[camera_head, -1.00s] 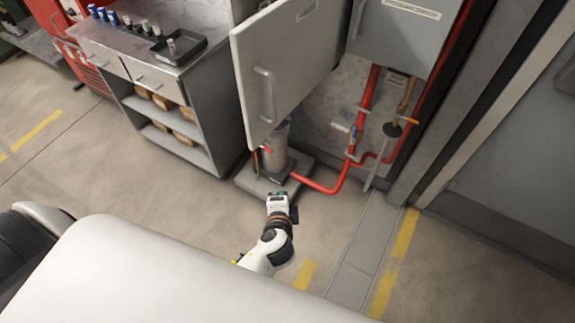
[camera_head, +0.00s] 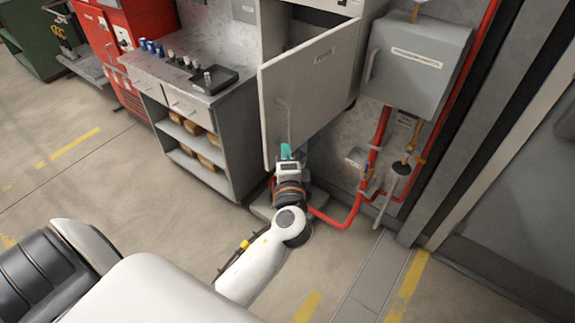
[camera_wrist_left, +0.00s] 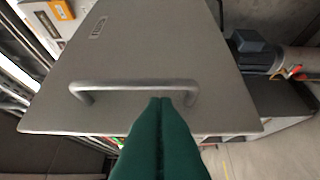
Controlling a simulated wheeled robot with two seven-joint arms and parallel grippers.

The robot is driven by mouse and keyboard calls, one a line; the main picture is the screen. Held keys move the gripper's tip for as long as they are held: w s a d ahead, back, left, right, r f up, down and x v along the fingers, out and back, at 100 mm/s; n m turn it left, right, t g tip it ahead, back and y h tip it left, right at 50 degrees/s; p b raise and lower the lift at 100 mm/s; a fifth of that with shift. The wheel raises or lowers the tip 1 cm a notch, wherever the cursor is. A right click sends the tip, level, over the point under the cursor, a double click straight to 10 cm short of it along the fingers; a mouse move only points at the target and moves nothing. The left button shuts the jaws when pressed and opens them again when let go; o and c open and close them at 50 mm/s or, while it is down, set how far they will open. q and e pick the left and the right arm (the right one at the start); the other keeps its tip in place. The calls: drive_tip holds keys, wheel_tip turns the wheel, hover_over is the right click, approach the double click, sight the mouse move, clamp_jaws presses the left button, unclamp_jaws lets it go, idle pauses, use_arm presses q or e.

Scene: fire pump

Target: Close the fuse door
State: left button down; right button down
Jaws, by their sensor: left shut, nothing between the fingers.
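The fuse door (camera_head: 308,85) is a grey panel with a small label and a bar handle (camera_head: 283,120). It stands swung open from its cabinet (camera_head: 285,30), whose dark interior shows behind it. My left gripper (camera_head: 285,151) is shut and empty, at the door's lower edge in the head view. My right gripper is not in view.
A grey closed box (camera_head: 415,68) hangs on the wall to the right. Red pipes (camera_head: 350,212) run below the boxes to the floor. A workbench (camera_head: 190,110) with a dark tray (camera_head: 212,80) stands left of the door. The floor in front is clear.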

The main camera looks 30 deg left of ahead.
sight(273, 134)
use_arm(q)
drive_tip(key=a, duration=0.1)
drive_tip(key=a+p, duration=0.1)
drive_tip(key=a, duration=0.1)
drive_tip(key=shift+w+a, duration=0.3)
drive_tip(key=shift+w, duration=0.1)
drive_tip(key=shift+a, duration=0.25)
drive_tip(key=shift+f, duration=0.1)
